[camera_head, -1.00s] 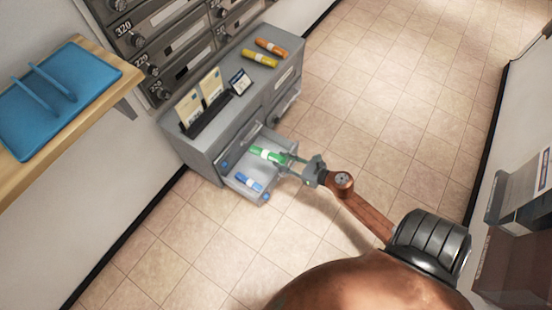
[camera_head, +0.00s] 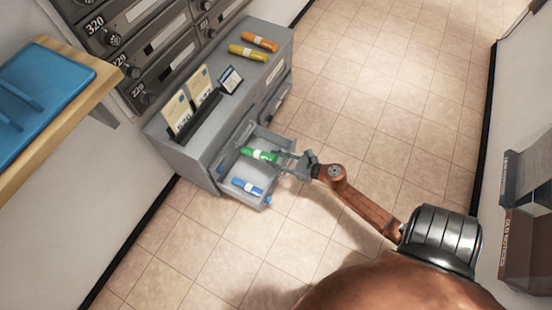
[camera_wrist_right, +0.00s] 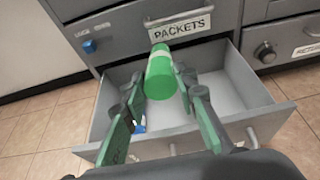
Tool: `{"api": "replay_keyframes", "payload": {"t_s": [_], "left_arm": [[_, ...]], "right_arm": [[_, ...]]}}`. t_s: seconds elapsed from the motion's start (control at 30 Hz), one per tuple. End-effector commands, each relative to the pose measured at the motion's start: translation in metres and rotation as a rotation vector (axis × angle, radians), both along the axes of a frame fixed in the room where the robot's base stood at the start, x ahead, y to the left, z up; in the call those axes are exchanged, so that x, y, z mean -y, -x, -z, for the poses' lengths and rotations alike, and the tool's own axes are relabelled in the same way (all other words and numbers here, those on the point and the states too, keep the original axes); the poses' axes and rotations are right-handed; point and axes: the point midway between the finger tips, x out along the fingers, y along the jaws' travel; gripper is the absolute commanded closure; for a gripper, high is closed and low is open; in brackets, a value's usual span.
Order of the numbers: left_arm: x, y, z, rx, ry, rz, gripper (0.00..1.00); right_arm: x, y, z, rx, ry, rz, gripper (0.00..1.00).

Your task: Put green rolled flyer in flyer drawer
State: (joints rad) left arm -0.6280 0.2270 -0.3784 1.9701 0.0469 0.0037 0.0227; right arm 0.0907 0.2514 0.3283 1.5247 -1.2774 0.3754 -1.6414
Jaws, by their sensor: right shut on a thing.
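The green rolled flyer (camera_head: 258,155) has a pale band and is over the open drawer (camera_head: 228,192) of the grey cabinet. It also shows in the right wrist view (camera_wrist_right: 161,72), above the drawer's interior (camera_wrist_right: 225,92). My right gripper (camera_head: 282,160) is shut on the flyer at the drawer's outer right side. In the right wrist view its two fingers (camera_wrist_right: 160,90) are on either side of the flyer's near end. A blue rolled flyer (camera_head: 247,186) lies in the drawer; the fingers mostly hide it in the wrist view. My left gripper is out of view.
A drawer front labelled PACKETS (camera_wrist_right: 180,27) is above the open drawer. An orange roll (camera_head: 259,42) and a yellow roll (camera_head: 248,52) lie on the cabinet top (camera_head: 215,118). A wooden shelf (camera_head: 95,85) with a blue tray (camera_head: 45,80) is at left. The tiled floor (camera_head: 385,120) is clear.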

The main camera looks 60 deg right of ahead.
Motion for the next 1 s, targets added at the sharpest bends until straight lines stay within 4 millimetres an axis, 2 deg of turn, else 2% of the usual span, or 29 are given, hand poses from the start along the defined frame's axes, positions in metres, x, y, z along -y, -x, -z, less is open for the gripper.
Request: {"api": "replay_keyframes", "payload": {"t_s": [0.03,0.5,0.97,1.0], "left_arm": [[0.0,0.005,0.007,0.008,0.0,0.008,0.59],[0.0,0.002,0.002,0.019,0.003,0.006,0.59],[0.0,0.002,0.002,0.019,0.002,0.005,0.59],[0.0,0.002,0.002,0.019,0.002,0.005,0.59]], "right_arm": [[0.0,-0.004,0.008,-0.003,0.0,0.0,0.97],[-0.001,-0.022,0.047,0.0,-0.001,0.001,0.97],[-0.002,-0.025,0.054,0.001,0.0,0.0,0.97],[-0.002,-0.025,0.054,0.001,0.0,0.0,0.72]]}}
